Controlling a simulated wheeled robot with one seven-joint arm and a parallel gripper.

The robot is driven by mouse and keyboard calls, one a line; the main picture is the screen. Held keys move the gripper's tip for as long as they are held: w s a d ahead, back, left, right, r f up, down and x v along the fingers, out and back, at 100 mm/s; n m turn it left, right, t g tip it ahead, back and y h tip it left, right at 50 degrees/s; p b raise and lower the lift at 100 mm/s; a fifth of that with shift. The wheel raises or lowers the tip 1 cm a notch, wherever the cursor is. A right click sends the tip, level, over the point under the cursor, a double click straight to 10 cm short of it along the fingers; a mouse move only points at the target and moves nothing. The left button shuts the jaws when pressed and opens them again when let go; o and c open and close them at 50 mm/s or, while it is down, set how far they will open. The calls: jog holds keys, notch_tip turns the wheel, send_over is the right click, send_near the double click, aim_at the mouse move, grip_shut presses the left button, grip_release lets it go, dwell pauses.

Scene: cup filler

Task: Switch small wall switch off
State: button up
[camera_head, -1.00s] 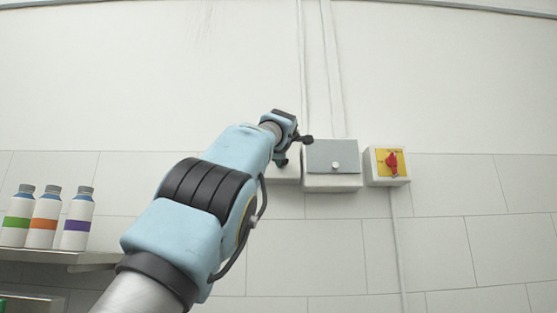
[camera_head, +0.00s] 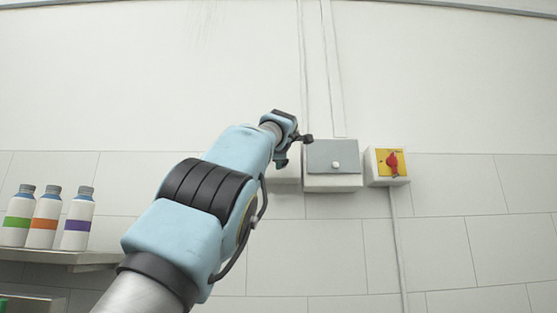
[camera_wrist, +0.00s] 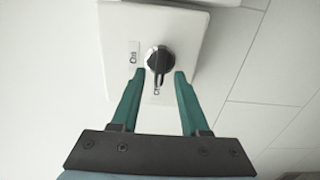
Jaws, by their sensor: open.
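The small wall switch is a white box (camera_wrist: 112,45) with a dark rotary knob (camera_wrist: 160,60) and a light pointer, seen in the wrist view. Two labels sit near the knob, one to its left reading something like "On" and one below it, partly hidden by the knob's pointer. My gripper (camera_wrist: 158,76) is open, its two green fingers on either side of the lower part of the knob. I cannot tell whether they touch it. In the head view my arm hides most of the switch box (camera_head: 288,179), and my gripper (camera_head: 293,150) is in front of it.
A grey-lidded wall box (camera_head: 333,157) is just right of the gripper. Beyond it is a yellow panel with a red rotary switch (camera_head: 392,163). Bottles (camera_head: 45,217) stand on a shelf (camera_head: 60,257) at left.

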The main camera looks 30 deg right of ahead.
jog(key=b+v, duration=0.7)
jog(key=v, duration=0.3)
jog(key=shift+s, duration=0.35)
jog(key=shift+w+a, duration=0.1)
jog(key=shift+a, duration=0.1)
